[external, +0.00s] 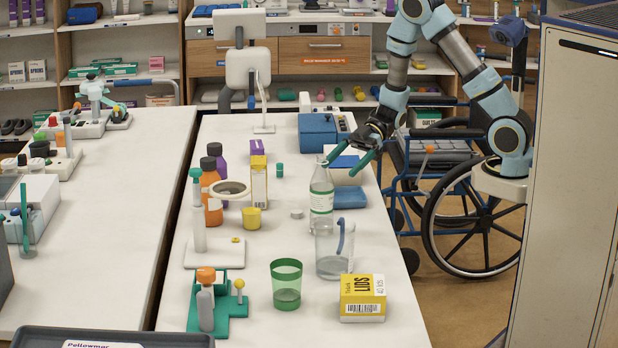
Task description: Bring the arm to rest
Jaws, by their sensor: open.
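My gripper (349,160) hangs over the right part of the white table (268,317), pointing down and to the left. My arm reaches in from the upper right, bent at the elbow.
Near the gripper are a clear jug (333,252), a blue box (317,132) and a blue tray (349,197). A green cup (286,284) and a yellow box (362,298) stand in front. A wheelchair (470,215) is right of the table.

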